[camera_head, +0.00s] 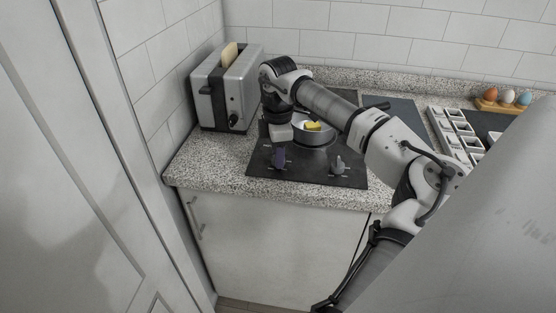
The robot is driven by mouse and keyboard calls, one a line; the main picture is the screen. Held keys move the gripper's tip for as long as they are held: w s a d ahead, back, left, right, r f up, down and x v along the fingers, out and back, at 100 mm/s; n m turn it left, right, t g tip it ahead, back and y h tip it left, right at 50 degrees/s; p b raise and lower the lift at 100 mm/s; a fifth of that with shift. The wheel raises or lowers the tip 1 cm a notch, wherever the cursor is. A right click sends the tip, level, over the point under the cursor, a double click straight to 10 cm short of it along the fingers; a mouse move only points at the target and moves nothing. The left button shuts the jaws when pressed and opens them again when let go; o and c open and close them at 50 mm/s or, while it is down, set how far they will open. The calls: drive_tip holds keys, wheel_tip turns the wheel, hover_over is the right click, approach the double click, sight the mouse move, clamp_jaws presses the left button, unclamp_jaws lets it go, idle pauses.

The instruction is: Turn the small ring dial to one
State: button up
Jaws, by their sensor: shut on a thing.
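The black hob (308,176) is set in the speckled counter. Its front edge has two dials. The right dial (338,165) is grey and stands clear of my arm. My gripper (278,155) points down at the left dial, with dark fingers shut on it. The fingers cover most of that dial, so its pointer and setting cannot be read. The dial markings are too small to tell. A pan (301,137) with a yellow piece (312,126) in it stands on the hob behind the dials, partly hidden by my arm.
A silver toaster (222,92) with bread in it stands close on the left. A white sectioned tray (455,135) and a wooden holder with several eggs (503,106) are at the right. Bare counter (215,165) lies in front of the toaster.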

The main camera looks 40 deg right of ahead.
drive_tip(key=m+b, duration=0.4)
drive_tip(key=m, duration=0.1)
drive_tip(key=shift+f+m+b, duration=0.15)
drive_tip(key=shift+m+b, duration=1.25)
drive_tip(key=shift+m, duration=0.5)
drive_tip(key=shift+r, duration=0.2)
drive_tip(key=o, duration=1)
